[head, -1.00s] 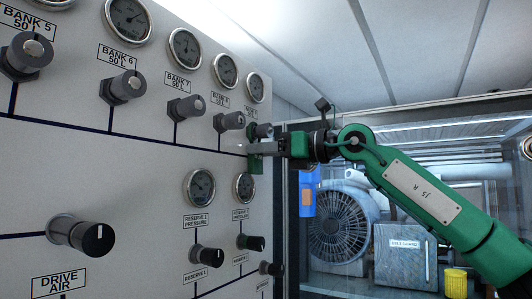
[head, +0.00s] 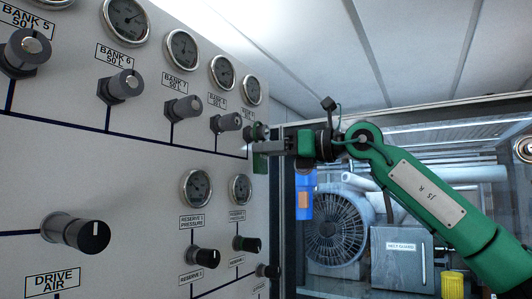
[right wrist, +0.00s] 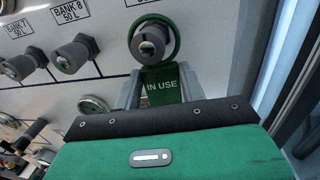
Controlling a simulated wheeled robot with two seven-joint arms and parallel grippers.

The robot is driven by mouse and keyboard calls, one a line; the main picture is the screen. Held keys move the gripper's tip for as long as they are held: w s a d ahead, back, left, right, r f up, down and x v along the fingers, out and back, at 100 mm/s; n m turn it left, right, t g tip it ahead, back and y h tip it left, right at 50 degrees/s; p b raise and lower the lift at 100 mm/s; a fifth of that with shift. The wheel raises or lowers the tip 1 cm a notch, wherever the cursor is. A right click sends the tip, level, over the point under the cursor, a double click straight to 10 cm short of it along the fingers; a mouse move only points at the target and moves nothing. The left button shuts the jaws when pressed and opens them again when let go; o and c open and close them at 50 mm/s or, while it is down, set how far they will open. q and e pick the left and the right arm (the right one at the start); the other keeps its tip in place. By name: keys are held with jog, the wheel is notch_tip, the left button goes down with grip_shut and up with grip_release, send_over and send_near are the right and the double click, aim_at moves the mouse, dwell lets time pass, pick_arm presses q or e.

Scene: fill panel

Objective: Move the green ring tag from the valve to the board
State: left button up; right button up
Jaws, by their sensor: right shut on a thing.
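The green ring tag, with a plate reading IN USE (right wrist: 165,86), shows in the right wrist view. Its ring appears around the grey valve knob (right wrist: 150,40) at the far end of the top valve row. How far along the knob the ring sits is hard to tell. My right gripper (right wrist: 160,92) is shut on the plate, one finger on each side. In the head view the tag (head: 260,163) hangs at my right gripper (head: 258,147), just below the end valve (head: 258,131). My left gripper is not in view. I cannot make out the board.
The panel (head: 110,180) carries several other valves, gauges and labels, including the Bank 8 valve (head: 228,122) beside the tagged one. To the right, behind glass, are a fan (head: 336,228), a grey box (head: 402,260) and a yellow cylinder (head: 453,284).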

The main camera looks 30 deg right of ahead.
jog(key=shift+b+v, duration=0.7)
jog(key=shift+v, duration=1.75)
dwell(0.5)
